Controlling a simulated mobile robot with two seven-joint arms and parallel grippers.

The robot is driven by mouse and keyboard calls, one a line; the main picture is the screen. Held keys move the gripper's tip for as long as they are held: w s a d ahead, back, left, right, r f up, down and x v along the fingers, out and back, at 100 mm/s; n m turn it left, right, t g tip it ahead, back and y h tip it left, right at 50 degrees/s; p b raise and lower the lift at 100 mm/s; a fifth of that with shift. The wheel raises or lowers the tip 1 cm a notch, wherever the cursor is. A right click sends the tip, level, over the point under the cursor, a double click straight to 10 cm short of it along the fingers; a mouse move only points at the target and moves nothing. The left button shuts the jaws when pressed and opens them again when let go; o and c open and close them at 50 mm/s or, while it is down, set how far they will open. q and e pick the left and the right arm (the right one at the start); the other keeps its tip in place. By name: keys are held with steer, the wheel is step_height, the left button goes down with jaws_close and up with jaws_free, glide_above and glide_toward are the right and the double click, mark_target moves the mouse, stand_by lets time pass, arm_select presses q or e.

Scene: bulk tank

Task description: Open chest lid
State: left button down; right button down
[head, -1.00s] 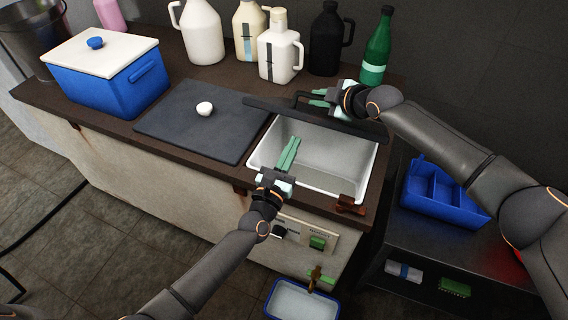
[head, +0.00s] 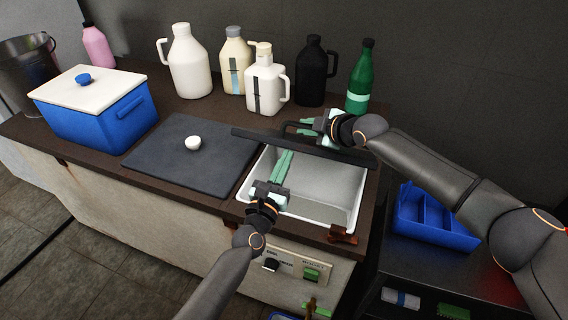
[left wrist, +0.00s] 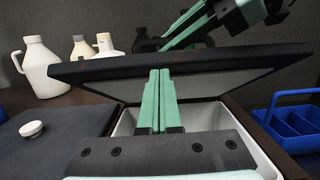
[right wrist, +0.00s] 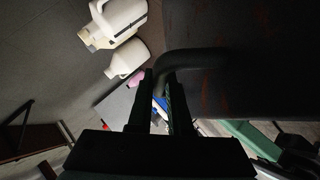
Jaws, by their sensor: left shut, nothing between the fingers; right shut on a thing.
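The chest (head: 350,215) is a white-lined well in the dark counter. Its dark lid (head: 345,154) is raised and tilted, seen nearly edge-on in the head view; the left wrist view shows its grey underside (left wrist: 215,85). My right gripper (head: 310,128) is shut on the lid's black handle (head: 292,125), which also shows in the right wrist view (right wrist: 195,58). My left gripper (head: 283,154) is shut and empty over the opening. Its fingers (left wrist: 160,72) point up at the lid's underside near the front edge; I cannot tell whether they touch.
A dark panel with a white knob (head: 193,143) lies flat left of the opening. Several jugs and a green bottle (head: 359,80) stand behind. A blue box with a white lid (head: 112,118) is at left, a blue tray (head: 432,235) at right.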

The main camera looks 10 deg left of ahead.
steer(key=c, duration=0.8)
jaws_free()
steer(key=shift+s+a+f, duration=0.15)
steer(key=shift+s+f, duration=0.25)
steer(key=shift+f, duration=0.2)
steer(key=shift+c, duration=0.2)
steer(key=shift+s+r, duration=0.1)
